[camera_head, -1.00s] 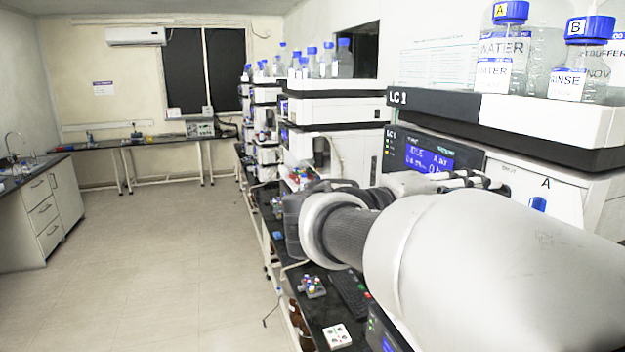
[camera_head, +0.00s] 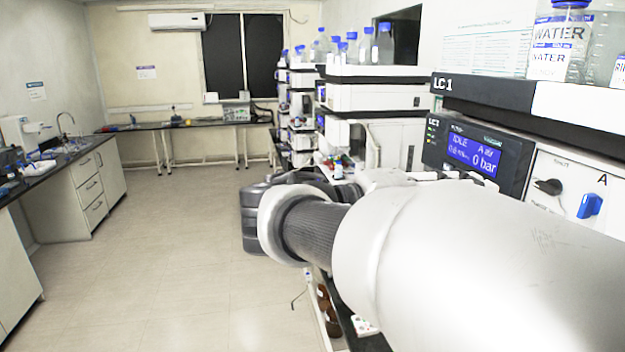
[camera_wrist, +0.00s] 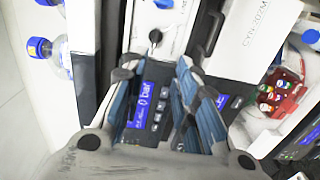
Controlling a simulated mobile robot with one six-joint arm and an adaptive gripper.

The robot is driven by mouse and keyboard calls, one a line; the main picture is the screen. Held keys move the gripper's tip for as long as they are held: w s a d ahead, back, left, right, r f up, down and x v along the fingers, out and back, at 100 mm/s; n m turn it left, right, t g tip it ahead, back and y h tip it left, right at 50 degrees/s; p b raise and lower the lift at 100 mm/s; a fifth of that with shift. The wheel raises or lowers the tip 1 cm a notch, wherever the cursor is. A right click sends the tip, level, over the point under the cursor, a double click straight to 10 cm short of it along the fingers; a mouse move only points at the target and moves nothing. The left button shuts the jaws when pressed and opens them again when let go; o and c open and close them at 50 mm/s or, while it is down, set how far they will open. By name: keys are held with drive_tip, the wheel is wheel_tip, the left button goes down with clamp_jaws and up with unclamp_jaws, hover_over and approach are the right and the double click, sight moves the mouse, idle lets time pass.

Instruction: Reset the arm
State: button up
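My gripper (camera_wrist: 156,72) shows in the wrist view with its two blue-padded fingers apart. Nothing is held between them. The lit display panel of the LC 1 column stack (camera_wrist: 150,108) shows behind the gap between the fingers; I cannot tell the distance. In the head view my arm (camera_head: 470,260) stretches from the lower right towards the middle, in front of LC 1 (camera_head: 475,155). Its display reads IDLE and 0 bar. The fingers are mostly hidden behind my arm in the head view.
A water bottle (camera_head: 560,45) stands on top of LC 1. More stacks with blue-capped bottles (camera_head: 340,95) line the bench behind. A red tray of vials (camera_wrist: 280,95) shows at the right of the wrist view. The floor (camera_head: 160,260) on the left is clear.

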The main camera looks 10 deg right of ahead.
drive_tip(key=s+d+f+n+y+b, duration=0.15)
drive_tip(key=s+f+y, duration=0.3)
drive_tip(key=f, duration=0.45)
drive_tip(key=s+d+f+y+b, duration=0.1)
drive_tip(key=s+f+y+b, duration=0.3)
drive_tip(key=f, duration=0.6)
drive_tip(key=s+a+f+m+t+y+b, duration=0.1)
drive_tip(key=s+a+f+y+b, duration=0.1)
drive_tip(key=a+f, duration=0.5)
drive_tip(key=s+a+f+m+t+y+b, duration=0.1)
drive_tip(key=s+a+f+t+y+b, duration=0.1)
drive_tip(key=s+a+f+y, duration=0.2)
drive_tip(key=a+f+y, duration=0.3)
drive_tip(key=f, duration=0.2)
drive_tip(key=shift+t, duration=0.3)
drive_tip(key=shift+f, duration=0.1)
